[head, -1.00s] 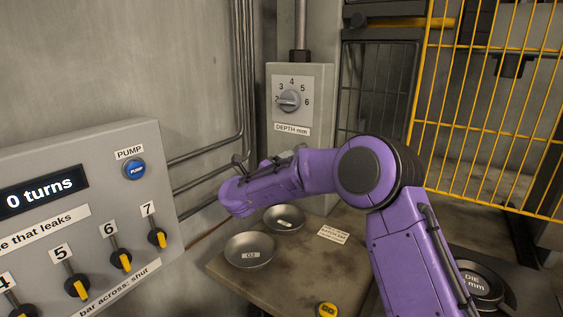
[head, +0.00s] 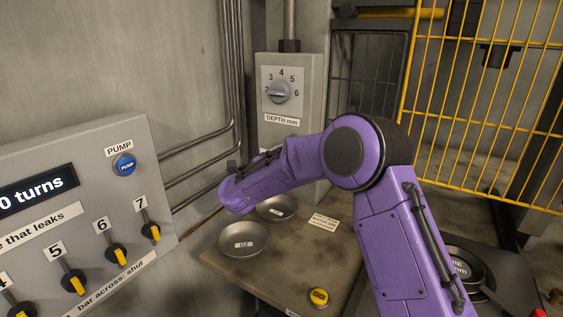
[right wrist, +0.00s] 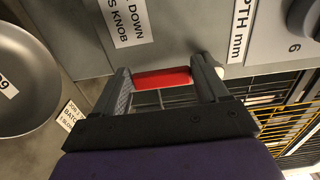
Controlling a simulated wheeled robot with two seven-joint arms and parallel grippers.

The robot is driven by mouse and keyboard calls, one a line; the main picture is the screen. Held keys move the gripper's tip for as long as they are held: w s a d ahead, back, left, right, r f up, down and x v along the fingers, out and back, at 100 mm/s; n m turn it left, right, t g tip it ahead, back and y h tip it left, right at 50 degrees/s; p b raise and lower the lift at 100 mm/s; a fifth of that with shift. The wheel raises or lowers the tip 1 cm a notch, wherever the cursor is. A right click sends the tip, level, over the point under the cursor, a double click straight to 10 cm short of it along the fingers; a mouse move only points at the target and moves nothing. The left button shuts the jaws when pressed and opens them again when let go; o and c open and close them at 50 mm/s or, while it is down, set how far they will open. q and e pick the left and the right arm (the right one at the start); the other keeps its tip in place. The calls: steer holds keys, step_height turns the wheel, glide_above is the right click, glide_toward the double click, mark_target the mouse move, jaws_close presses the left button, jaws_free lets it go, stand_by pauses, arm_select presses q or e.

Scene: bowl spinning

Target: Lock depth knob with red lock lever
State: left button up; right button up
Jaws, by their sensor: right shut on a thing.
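The depth knob (head: 279,92) is a round grey dial on a grey box, with numbers around it and a "DEPTH mm" label below. Its bar lies roughly level, towards the 2. Part of the knob also shows in the right wrist view (right wrist: 304,18). The red lock lever (right wrist: 162,78) lies between the fingers of my right gripper (right wrist: 164,82), which is shut on it, beside the box. In the head view my purple right arm hides the lever and the fingers. My left gripper is in neither current view.
Two metal dishes (head: 243,240) and a small sign stand on the table (head: 270,275), with a yellow button (head: 319,297) near its front. A pump panel (head: 90,200) with several yellow-black valves is at left. A yellow mesh fence (head: 480,110) stands at right.

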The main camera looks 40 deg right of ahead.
steer(key=o, duration=1.5)
steer(key=shift+a, duration=0.15)
steer(key=b+v, duration=0.3)
steer(key=v, duration=0.7)
steer(key=shift+s+a, duration=0.1)
steer(key=shift+a, duration=0.05)
